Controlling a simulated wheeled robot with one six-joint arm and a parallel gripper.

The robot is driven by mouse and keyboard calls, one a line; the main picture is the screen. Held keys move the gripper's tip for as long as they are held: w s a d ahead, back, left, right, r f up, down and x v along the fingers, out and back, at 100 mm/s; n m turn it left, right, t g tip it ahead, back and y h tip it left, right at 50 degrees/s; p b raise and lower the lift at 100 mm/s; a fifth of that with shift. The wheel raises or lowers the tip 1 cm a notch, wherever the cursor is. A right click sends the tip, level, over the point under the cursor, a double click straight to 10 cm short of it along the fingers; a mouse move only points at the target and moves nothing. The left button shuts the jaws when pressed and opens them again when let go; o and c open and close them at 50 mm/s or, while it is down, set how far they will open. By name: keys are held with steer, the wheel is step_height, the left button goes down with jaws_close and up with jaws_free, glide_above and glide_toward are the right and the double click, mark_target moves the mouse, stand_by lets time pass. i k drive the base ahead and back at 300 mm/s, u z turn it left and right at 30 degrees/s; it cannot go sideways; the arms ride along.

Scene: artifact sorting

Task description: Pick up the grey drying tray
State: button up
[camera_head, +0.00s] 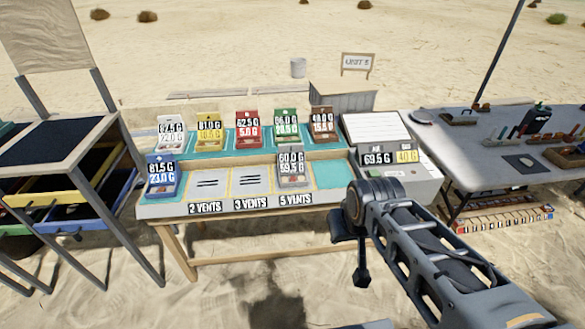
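A grey tray (294,182) stands on the front row of the wooden work table (150,210), behind the "5 VENTS" label. Its upright card reads about 60.0 G and 59.5, and something small and reddish lies in it. My gripper (361,277) seems to be the dark part hanging below the end of my arm, in front of the table and to the right of the tray. It is apart from the tray in the picture. Its fingers are too small and dark to tell whether they are open or shut.
A blue tray (163,189) stands at the front left; white, yellow, red, green and brown trays line the back. A scale (405,182) reading 69.5 G is at the right. A drawer rack (62,185) stands left, a grey tool table (480,165) right.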

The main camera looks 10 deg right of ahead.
mark_target(291, 168)
steer(key=k, duration=0.6)
steer(key=z, duration=0.2)
steer(key=i, duration=0.85)
steer(key=u, duration=0.4)
steer(key=i, duration=0.8)
steer(key=u, duration=1.25)
steer(key=i, duration=0.4)
steer(key=u, duration=0.35)
